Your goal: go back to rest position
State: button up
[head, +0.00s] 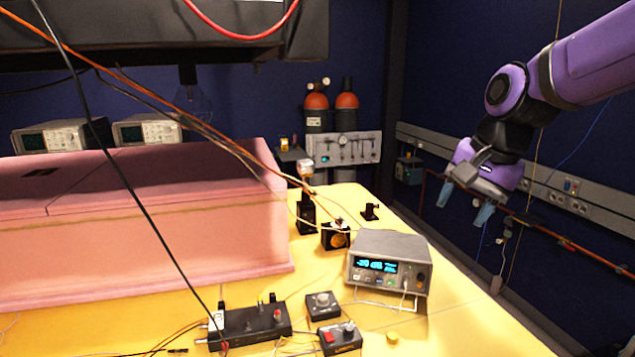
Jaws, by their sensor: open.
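My gripper (463,205) hangs from the purple arm at the right of the head view. Its two blue-grey fingers point down and stand apart, with nothing between them. It is in the air to the right of the yellow table (455,325), above and behind the grey bench instrument (389,268) with the lit display. It touches nothing that I can see.
A pink foam enclosure (130,240) fills the table's left. Small control boxes (250,325) stand at the front, with loose cables crossing over. Black optical mounts (335,236) stand mid-table. A wall rail with sockets (560,200) runs behind my gripper.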

jog(key=s+d+n+t+h, duration=0.1)
jog(key=s+d+n, duration=0.2)
jog(key=s, duration=0.5)
jog(key=s+d+r+n+t+h, duration=0.1)
jog(key=s+d+n, duration=0.3)
jog(key=s, duration=0.5)
jog(key=shift+s+r+t, duration=0.15)
jog(key=shift+r+t, duration=0.1)
jog(key=shift+t, duration=0.15)
